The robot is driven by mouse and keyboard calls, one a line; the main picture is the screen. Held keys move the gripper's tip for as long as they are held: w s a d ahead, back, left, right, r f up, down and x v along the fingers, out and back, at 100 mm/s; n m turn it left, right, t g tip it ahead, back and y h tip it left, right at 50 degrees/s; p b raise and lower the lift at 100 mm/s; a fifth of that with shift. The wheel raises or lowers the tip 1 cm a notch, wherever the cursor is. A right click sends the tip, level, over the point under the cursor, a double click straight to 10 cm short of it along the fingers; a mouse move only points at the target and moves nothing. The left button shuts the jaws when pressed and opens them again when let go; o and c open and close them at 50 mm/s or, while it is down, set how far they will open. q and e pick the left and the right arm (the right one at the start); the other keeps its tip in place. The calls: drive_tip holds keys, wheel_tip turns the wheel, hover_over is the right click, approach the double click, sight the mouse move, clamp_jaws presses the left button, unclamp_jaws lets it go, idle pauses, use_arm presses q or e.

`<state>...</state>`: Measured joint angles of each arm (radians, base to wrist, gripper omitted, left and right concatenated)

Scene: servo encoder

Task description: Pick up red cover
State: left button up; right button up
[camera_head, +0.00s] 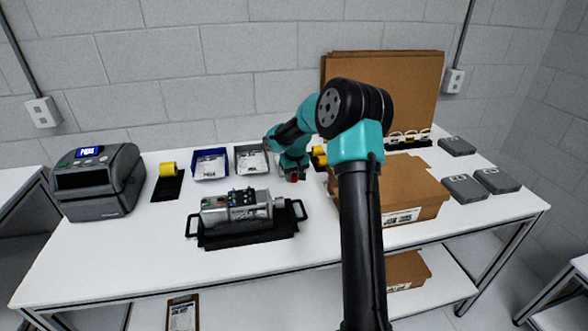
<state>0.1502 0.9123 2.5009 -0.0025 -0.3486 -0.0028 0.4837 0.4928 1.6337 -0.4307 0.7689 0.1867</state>
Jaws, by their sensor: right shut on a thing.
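My right gripper (291,174) is over the white table, behind and to the right of the grey servo encoder (238,213), and points down. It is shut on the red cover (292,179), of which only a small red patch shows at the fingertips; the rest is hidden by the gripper. I cannot tell whether the cover touches the table. The servo encoder, a grey cylinder with small coloured parts on top, lies on a black tray (248,238) with handles at both ends. My left gripper is not in view.
A blue bin (194,178) and a grey bin (238,172) stand behind the encoder. A label printer (98,183) stands at the left. A cardboard box (425,196) is at the right of the arm, with several grey flat cases (497,180) beyond. The front left table is clear.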

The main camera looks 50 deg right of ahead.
drive_tip(key=shift+s+a+r, duration=0.15)
drive_tip(key=shift+s+a, duration=0.95)
drive_tip(key=shift+a, duration=0.15)
